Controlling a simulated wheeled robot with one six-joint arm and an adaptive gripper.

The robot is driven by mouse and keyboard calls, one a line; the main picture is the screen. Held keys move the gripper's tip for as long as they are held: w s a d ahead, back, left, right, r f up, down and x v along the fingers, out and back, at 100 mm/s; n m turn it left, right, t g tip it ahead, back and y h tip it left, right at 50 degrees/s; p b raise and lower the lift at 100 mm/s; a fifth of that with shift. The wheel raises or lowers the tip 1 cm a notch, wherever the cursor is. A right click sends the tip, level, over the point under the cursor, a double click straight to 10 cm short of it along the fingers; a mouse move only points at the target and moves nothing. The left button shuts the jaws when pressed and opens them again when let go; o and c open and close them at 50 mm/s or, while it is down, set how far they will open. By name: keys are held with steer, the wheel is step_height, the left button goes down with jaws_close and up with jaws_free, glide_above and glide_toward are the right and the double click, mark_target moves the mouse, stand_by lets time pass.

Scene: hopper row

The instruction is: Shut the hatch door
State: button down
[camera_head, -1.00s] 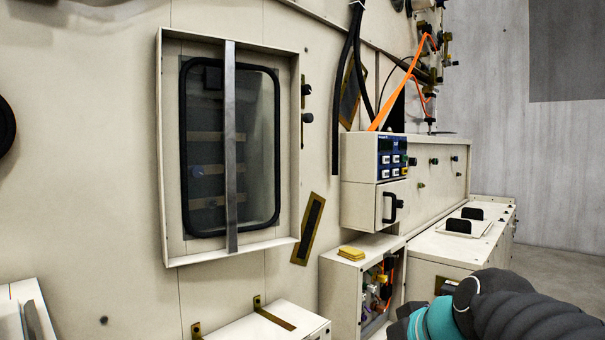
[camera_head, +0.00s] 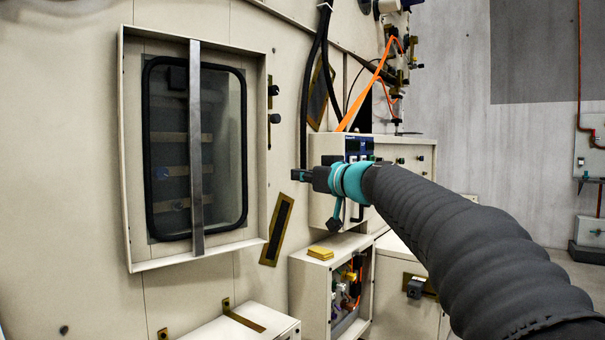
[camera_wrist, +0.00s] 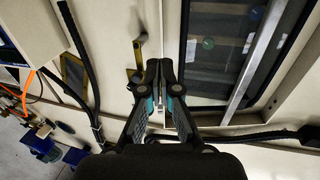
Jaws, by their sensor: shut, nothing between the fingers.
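A windowed panel (camera_head: 240,150) with a black rubber rim sits inside a raised cream frame (camera_head: 128,200) on the wall, left in the head view. An upright metal bar (camera_head: 196,150) crosses it. I take this for the hatch; I cannot tell whether its door is open or shut. My gripper (camera_head: 297,175) is to the right of the frame, apart from it in the picture, and points left. In the wrist view my gripper (camera_wrist: 159,66) is shut and empty, between the window (camera_wrist: 215,65) and a brass fitting (camera_wrist: 135,75).
A control box (camera_head: 322,205) with a dark handle is partly hidden behind my gripper. Below it stands an open-fronted cabinet (camera_head: 312,285) with wires inside and a yellow block (camera_head: 320,252) on top. Black cables (camera_head: 306,100) hang down the wall. Small knobs (camera_head: 273,118) sit right of the frame.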

steer(key=p+x, duration=0.4)
steer(key=x, duration=0.6)
steer(key=shift+w+a, duration=0.2)
steer(key=shift+w, duration=0.05)
steer(key=shift+w, duration=0.1)
